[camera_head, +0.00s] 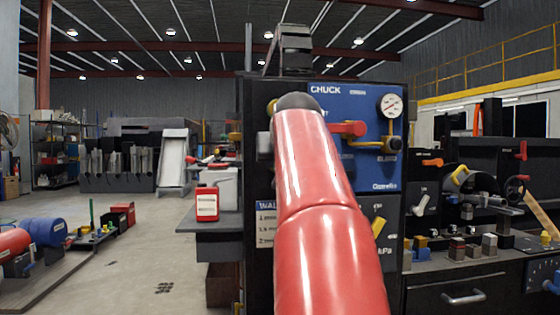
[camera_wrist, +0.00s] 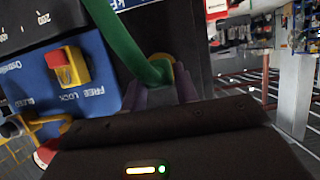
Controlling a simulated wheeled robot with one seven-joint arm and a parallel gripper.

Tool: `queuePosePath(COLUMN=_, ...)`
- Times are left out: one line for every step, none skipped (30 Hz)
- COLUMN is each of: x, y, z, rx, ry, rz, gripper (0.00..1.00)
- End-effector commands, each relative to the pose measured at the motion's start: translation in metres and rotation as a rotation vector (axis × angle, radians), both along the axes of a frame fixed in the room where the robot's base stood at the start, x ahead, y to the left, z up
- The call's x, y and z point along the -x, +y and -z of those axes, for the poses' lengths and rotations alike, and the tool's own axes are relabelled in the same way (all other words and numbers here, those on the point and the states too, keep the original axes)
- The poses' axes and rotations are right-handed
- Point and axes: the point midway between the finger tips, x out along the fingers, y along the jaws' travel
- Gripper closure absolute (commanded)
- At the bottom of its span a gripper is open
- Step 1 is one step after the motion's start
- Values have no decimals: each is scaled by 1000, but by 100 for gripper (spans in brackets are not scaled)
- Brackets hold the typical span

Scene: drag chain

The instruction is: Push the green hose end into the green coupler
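In the wrist view, which is upside down, the green hose (camera_wrist: 118,38) runs from the top edge and bends to its end between the two purplish fingers of my gripper (camera_wrist: 162,92). My gripper appears shut on the hose end. A yellow ring (camera_wrist: 164,58) shows just behind the hose end; I cannot tell whether they touch or whether it belongs to the green coupler. No green coupler shows clearly. In the head view my red arm covers the middle of the machine, and the gripper, hose and coupler are hidden.
The blue CHUCK panel (camera_head: 325,98) carries a gauge (camera_head: 390,105) and a red-handled valve (camera_head: 348,129). In the wrist view a red-and-yellow knob (camera_wrist: 67,67) stands out beside the hose. A red box (camera_head: 207,204) sits on a shelf to the left.

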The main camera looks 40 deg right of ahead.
Motion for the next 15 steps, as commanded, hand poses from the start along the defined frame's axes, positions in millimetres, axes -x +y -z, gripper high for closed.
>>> queuePosePath(x=0, y=0, z=0, rx=0, ry=0, rz=0, gripper=77)
queuePosePath(x=0, y=0, z=0, rx=0, ry=0, rz=0, gripper=81)
queuePosePath(x=0, y=0, z=0, rx=0, ry=0, rz=0, gripper=87)
queuePosePath(x=0, y=0, z=0, rx=0, ry=0, rz=0, gripper=90)
queuePosePath(x=0, y=0, z=0, rx=0, ry=0, rz=0, gripper=94)
queuePosePath(x=0, y=0, z=0, rx=0, ry=0, rz=0, gripper=76)
queuePosePath(x=0, y=0, z=0, rx=0, ry=0, rz=0, gripper=80)
queuePosePath(x=0, y=0, z=0, rx=0, ry=0, rz=0, gripper=84)
queuePosePath(x=0, y=0, z=0, rx=0, ry=0, rz=0, gripper=89)
queuePosePath(x=0, y=0, z=0, rx=0, ry=0, rz=0, gripper=93)
queuePosePath(x=0, y=0, z=0, rx=0, ry=0, rz=0, gripper=97)
queuePosePath(x=0, y=0, z=0, rx=0, ry=0, rz=0, gripper=100)
queuePosePath(x=0, y=0, z=0, rx=0, ry=0, rz=0, gripper=100)
queuePosePath(x=0, y=0, z=0, rx=0, ry=0, rz=0, gripper=100)
queuePosePath(x=0, y=0, z=0, rx=0, ry=0, rz=0, gripper=100)
